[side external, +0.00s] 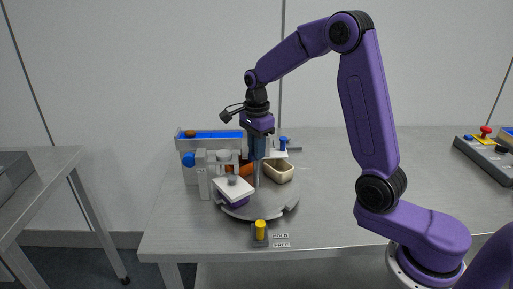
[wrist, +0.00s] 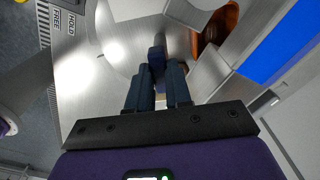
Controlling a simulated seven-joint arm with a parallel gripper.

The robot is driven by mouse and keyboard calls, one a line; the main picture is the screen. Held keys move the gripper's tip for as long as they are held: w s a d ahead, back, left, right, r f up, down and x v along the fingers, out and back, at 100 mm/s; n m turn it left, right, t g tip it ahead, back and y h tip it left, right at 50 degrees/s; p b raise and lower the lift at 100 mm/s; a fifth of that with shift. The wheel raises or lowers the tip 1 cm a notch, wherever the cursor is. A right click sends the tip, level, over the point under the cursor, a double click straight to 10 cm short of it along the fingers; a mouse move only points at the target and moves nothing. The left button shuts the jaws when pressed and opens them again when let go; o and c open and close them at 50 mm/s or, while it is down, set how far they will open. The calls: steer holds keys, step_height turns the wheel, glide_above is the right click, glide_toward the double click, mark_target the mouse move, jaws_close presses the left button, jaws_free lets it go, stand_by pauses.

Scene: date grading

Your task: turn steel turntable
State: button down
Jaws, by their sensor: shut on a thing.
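My gripper (side external: 257,155) points down above the disc, at the top of the post. In the wrist view its dark fingers (wrist: 158,88) are shut on a dark blue grip piece (wrist: 157,58). How that piece joins the post is hidden by the fingers. A cream tray (side external: 278,171) and a white-topped purple block (side external: 233,188) sit on the disc.
A grey housing with a blue channel (side external: 215,134) stands behind left, a brown date (side external: 190,133) on it. A yellow lever (side external: 260,229) stands in front, beside HOLD and FREE labels (side external: 281,241). A control box (side external: 486,155) lies far right. The bench right of the disc is clear.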

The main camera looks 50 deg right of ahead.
steer(key=shift+w+d+r+m, duration=0.1)
steer(key=shift+m, duration=3.4)
steer(key=c, duration=1)
jaws_free()
steer(key=shift+c, duration=0.2)
step_height(320, 180, up, 17)
steer(key=shift+r, duration=0.15)
